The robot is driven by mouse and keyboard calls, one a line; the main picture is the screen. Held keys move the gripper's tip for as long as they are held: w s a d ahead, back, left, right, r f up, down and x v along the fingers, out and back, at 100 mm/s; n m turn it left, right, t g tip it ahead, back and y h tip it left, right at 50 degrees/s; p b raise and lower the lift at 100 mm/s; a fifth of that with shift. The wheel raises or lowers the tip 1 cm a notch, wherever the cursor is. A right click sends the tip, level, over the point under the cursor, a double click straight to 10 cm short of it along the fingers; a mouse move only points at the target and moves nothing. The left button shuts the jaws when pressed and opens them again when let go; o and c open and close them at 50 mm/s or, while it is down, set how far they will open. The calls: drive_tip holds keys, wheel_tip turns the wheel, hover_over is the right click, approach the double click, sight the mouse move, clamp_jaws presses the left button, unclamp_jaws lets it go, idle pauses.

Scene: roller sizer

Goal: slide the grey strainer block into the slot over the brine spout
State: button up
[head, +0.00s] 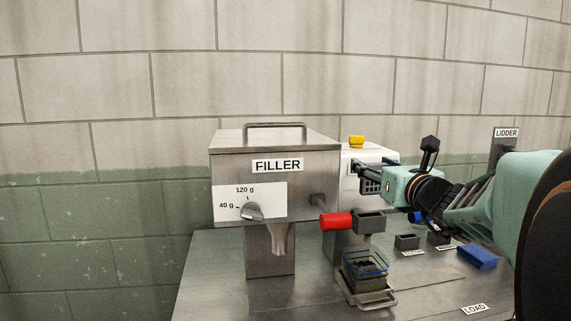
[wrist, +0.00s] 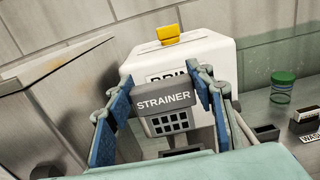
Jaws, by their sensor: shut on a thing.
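My gripper (wrist: 163,84) is shut on the grey strainer block (wrist: 165,100), which bears a STRAINER label and a grid of dark openings. The blue finger pads press its left and right sides. In the head view my gripper (head: 372,176) holds the strainer block (head: 370,187) in front of the white brine machine (head: 352,159). A grey open-topped holder (head: 369,223) is below the block, with a visible gap; it seems to be the slot over the brine spout. In the wrist view the block partly hides this holder (wrist: 183,153).
The steel FILLER (head: 275,189) stands left, with a red handle (head: 335,222) between it and the holder. A blue-rimmed container (head: 365,268) sits below on a metal tray (head: 372,301). Small grey bins (head: 407,242) and a blue block (head: 477,257) lie right. A green-lidded jar (wrist: 283,88) stands behind.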

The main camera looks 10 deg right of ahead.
sight(374, 183)
drive_tip(key=shift+f+b, duration=1.7)
drive_tip(key=shift+f, duration=0.3)
drive_tip(key=shift+b, duration=0.55)
drive_tip(key=shift+f+b, duration=2.55)
drive_tip(key=shift+b, duration=0.1)
drive_tip(key=o, duration=1.3)
drive_tip(key=shift+c, duration=0.2)
